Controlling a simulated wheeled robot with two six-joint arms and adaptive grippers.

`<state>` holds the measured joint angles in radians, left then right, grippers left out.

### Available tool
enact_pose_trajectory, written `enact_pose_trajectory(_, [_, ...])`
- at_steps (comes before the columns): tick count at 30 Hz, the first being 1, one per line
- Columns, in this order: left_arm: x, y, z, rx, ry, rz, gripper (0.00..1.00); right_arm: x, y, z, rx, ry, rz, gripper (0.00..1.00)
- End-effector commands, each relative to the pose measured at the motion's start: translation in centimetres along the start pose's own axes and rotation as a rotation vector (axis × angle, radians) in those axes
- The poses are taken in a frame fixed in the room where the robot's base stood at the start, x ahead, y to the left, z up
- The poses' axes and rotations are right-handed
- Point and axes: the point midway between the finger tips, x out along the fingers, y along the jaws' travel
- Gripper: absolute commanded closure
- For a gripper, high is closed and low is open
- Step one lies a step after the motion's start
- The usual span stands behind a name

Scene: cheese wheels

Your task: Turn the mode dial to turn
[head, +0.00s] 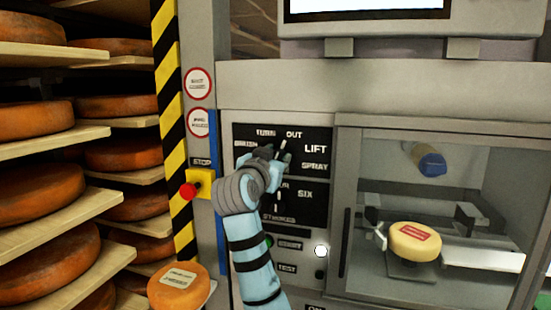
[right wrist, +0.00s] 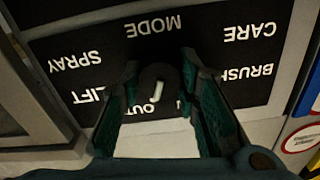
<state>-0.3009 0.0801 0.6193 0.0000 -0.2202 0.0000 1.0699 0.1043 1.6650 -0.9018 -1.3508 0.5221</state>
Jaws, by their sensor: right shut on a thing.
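The mode dial (right wrist: 158,78) is a dark round knob with a white pointer mark, on a black panel (head: 242,160). In the right wrist view, which is upside down, the pointer is directed roughly at the OUT label (right wrist: 139,108). The TURN label (head: 265,133) is left of OUT in the head view and is partly hidden by a finger in the wrist view. My right gripper (right wrist: 158,85) is shut on the dial, one finger on each side. In the head view the right gripper (head: 275,160) covers most of the dial. My left gripper is not in view.
Below are a strokes dial (head: 278,200), START and TEST buttons. A red stop button (head: 190,190) on a yellow box sits left. Behind glass at right is a pale cheese wheel (head: 413,243). Shelves of orange cheese wheels (head: 40,190) fill the left; one labelled wheel (head: 178,288) stands nearer.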

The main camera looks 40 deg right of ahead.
Motion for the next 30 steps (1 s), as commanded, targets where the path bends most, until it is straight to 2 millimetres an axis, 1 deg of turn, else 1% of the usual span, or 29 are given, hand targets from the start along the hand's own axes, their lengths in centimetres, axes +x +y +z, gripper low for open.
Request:
enact_pose_trajectory(8, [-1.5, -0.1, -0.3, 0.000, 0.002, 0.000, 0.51, 0.0, -0.1, -0.2, -0.123, -0.002, 0.000, 0.98])
enact_pose_trajectory(21, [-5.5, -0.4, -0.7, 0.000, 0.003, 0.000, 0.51, 0.0, -0.2, -0.3, -0.485, -0.005, -0.002, 0.98])
enact_pose_trajectory(30, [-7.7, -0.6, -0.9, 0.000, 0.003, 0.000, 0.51, 0.0, -0.2, -0.2, -0.679, -0.003, -0.002, 0.98])
